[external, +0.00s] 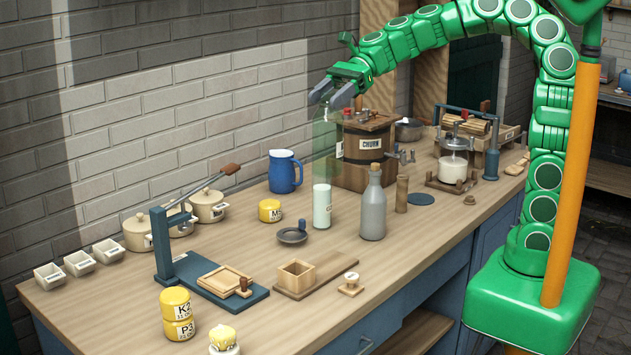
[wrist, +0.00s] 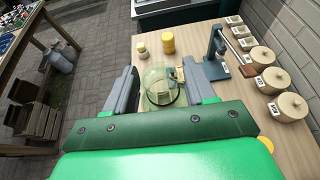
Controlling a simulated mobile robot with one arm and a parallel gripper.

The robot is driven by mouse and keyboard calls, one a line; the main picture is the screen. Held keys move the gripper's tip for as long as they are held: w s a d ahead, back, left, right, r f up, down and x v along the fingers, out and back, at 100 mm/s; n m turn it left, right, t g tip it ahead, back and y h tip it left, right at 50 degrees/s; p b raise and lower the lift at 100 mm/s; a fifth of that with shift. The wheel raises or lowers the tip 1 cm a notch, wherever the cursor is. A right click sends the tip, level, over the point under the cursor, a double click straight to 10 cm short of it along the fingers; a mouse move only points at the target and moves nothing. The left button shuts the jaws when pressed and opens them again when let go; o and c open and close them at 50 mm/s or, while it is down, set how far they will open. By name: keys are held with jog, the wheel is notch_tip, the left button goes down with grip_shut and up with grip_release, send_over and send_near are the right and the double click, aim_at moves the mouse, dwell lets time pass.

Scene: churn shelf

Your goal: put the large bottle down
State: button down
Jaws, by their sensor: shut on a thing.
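A large clear green bottle (external: 325,145) hangs upright below my gripper (external: 334,92), in front of the brick wall and left of the churn. My gripper is shut on its upper part. In the wrist view the green bottle (wrist: 158,86) shows as a round, see-through shape between the two grey fingers of my gripper (wrist: 160,92). I cannot tell whether its base touches the bench (external: 225,245). A grey corked bottle (external: 373,212) stands upright on the bench near the front, apart from my gripper.
A wooden churn (external: 362,155) stands close right of the green bottle. A blue jug (external: 284,172) is to its left. A pale glass (external: 322,206) and a dark dish (external: 292,235) stand nearer the front. A lever press (external: 200,240) and pots (external: 207,205) occupy the left.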

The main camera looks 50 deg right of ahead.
aim_at(324, 143)
jog(key=a+f, duration=0.1)
jog(key=f, duration=0.2)
jog(key=s+a+f, duration=0.1)
jog(key=f, duration=0.2)
jog(key=a+f, duration=0.1)
jog(key=f, duration=0.2)
jog(key=shift+s+a+f, duration=0.25)
jog(key=shift+a+f, duration=0.1)
jog(key=shift+f, duration=0.05)
jog(key=w+a+f, duration=0.8)
jog(key=w+f, duration=0.3)
jog(key=f, duration=0.2)
dwell(0.6)
jog(key=shift+w+f, duration=0.1)
jog(key=shift+f, duration=0.05)
jog(key=shift+c, duration=1.9)
grip_release()
